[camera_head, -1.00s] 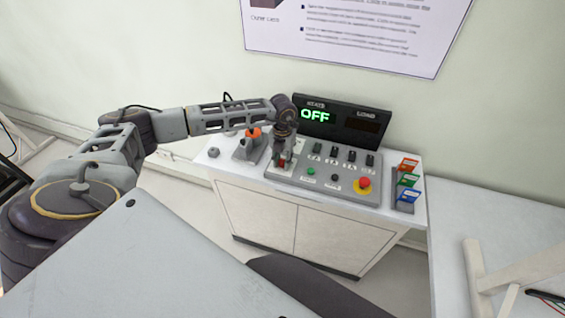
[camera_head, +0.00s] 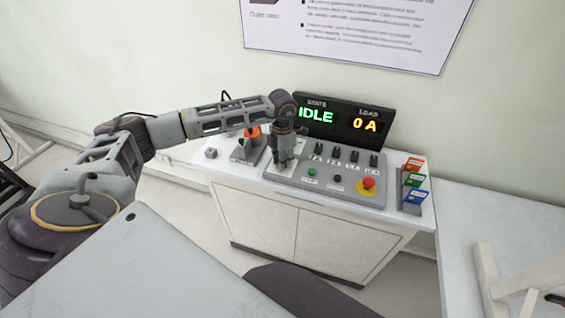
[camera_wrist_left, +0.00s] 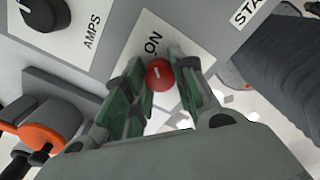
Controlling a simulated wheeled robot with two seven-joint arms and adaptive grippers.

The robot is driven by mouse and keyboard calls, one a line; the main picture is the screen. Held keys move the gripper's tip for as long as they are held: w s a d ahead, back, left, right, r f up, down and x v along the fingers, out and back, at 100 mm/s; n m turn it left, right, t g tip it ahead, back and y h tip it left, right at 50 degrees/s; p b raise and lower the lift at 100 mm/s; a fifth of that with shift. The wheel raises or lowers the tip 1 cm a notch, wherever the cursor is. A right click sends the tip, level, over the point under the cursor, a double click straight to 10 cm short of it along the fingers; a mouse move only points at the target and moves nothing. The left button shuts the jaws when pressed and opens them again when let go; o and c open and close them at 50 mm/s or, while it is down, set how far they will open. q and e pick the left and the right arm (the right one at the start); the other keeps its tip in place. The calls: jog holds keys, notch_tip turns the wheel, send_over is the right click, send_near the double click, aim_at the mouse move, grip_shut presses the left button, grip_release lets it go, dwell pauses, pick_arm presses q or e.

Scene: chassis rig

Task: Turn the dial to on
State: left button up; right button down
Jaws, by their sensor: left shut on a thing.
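The dial is a red round knob (camera_wrist_left: 160,74) with a small pale mark, seen in the left wrist view beside a white plate marked "ON" (camera_wrist_left: 153,46). My left gripper (camera_head: 284,166) is over the left end of the grey control panel (camera_head: 327,187). Its green-padded fingers stand on both sides of the red knob and are shut on it. In the head view the gripper hides the dial. The display (camera_head: 342,121) behind reads "IDLE" in green and "0 A" in amber. My right gripper is not in view.
Several black switches (camera_head: 336,153), a green button (camera_head: 312,172) and a red stop button (camera_head: 368,184) are on the panel. An orange-and-grey device (camera_head: 252,134) stands close left of my gripper. A rack of coloured cards (camera_head: 412,185) stands at the right.

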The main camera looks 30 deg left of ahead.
pick_arm(q)
jog(key=shift+r+m, duration=0.1)
jog(key=shift+m, duration=0.3)
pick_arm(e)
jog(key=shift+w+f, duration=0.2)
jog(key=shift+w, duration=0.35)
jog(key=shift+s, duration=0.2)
pick_arm(q)
jog(key=o, duration=0.8)
jog(key=shift+o, duration=1.2)
jog(key=shift+r, duration=5.95)
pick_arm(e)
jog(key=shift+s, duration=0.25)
